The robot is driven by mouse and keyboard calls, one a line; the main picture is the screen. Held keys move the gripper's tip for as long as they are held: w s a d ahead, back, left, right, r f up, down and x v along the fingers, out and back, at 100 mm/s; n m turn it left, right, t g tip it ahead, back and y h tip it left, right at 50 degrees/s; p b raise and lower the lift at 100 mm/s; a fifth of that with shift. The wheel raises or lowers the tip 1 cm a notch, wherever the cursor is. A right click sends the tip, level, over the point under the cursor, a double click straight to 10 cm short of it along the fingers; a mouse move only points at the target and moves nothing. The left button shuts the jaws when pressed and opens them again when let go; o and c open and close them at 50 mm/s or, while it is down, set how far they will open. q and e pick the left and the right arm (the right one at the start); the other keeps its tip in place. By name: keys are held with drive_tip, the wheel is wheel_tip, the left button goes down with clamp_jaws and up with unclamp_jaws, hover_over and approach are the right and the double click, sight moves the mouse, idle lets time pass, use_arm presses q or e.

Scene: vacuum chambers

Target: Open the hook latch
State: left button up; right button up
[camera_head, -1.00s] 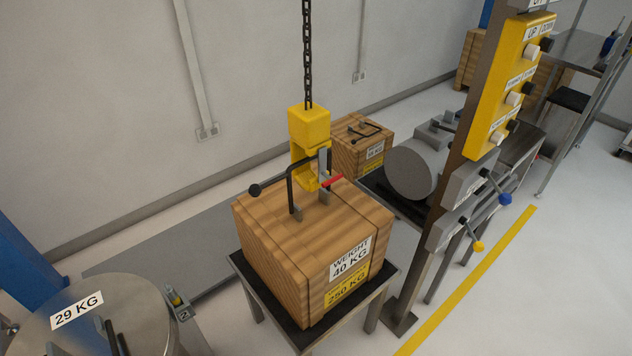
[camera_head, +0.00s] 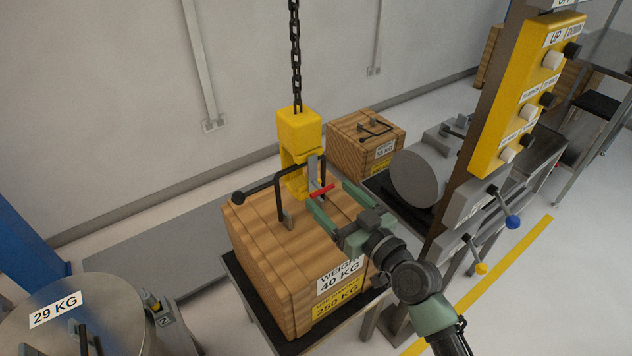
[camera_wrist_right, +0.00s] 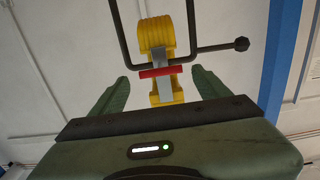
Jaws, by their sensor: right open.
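The yellow hook block (camera_head: 298,135) hangs from a chain (camera_head: 295,60) just above the wooden crate (camera_head: 270,250). Its grey latch (camera_head: 313,170) with a red bar (camera_head: 322,191) faces my right gripper. A black bar handle (camera_head: 262,188) on the crate top passes by the hook. My right gripper (camera_head: 326,206) is open, its green fingers reaching in from the right at the latch. In the right wrist view the red bar (camera_wrist_right: 160,72) and yellow hook (camera_wrist_right: 157,35) show ahead, between and beyond the two fingertips (camera_wrist_right: 160,84). My left gripper is not in view.
A yellow button panel (camera_head: 515,95) stands on a post to the right, with blue and yellow knobbed levers below. A second crate (camera_head: 352,150) sits behind. A drum marked 29 KG (camera_head: 105,300) is at lower left.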

sight(323, 190)
drive_tip(key=x, duration=0.6)
drive_tip(key=shift+w+a+p, duration=0.15)
drive_tip(key=shift+a+p, duration=0.1)
drive_tip(key=shift+p, duration=0.05)
